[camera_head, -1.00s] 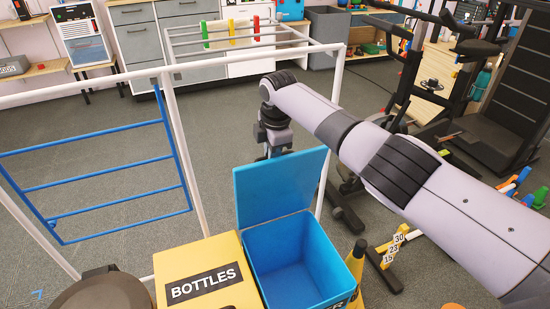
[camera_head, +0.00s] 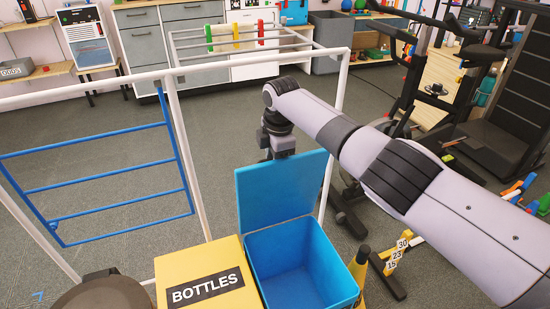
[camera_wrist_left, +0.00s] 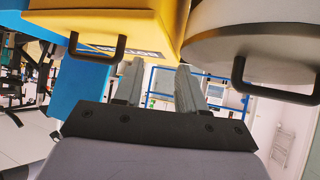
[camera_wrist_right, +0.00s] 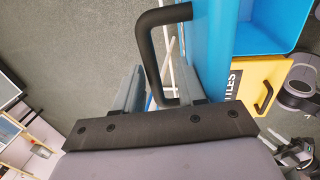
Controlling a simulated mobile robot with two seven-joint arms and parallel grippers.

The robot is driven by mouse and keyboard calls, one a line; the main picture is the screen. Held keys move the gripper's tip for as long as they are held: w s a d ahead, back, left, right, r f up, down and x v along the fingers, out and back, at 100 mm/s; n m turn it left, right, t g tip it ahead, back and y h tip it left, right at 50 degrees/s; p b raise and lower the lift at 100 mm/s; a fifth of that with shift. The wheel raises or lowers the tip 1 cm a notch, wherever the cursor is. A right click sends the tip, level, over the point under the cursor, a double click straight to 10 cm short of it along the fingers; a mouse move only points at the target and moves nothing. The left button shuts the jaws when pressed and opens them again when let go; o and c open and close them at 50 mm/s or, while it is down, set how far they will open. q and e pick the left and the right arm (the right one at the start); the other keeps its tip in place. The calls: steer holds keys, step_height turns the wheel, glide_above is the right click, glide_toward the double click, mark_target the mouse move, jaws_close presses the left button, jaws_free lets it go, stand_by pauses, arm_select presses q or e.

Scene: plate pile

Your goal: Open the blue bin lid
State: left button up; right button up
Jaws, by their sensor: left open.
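The blue bin (camera_head: 352,292) stands with its lid (camera_head: 280,190) raised nearly upright, and its empty inside shows. The lid also shows in the right wrist view (camera_wrist_right: 210,45), with its black handle (camera_wrist_right: 148,55) at the fingers. My right gripper (camera_wrist_right: 160,62) is open around part of that handle. In the head view it is behind the lid, with its fingertips hidden. My left gripper (camera_wrist_left: 160,66) is open and empty, below the bin fronts in its wrist view. It is out of the head view.
A yellow bin (camera_head: 200,268) labelled BOTTLES stands left of the blue bin, with a round grey bin (camera_head: 100,295) further left. A white frame (camera_head: 180,135) with blue bars (camera_head: 105,190) stands behind them. Exercise equipment (camera_head: 415,90) is at the right.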

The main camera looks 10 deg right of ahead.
step_height(320, 180, up, 7)
steer(key=s+p, duration=0.1)
steer(key=p, duration=0.1)
steer(key=shift+s, duration=0.2)
steer(key=shift+s+d+f, duration=0.1)
stand_by(0.3)
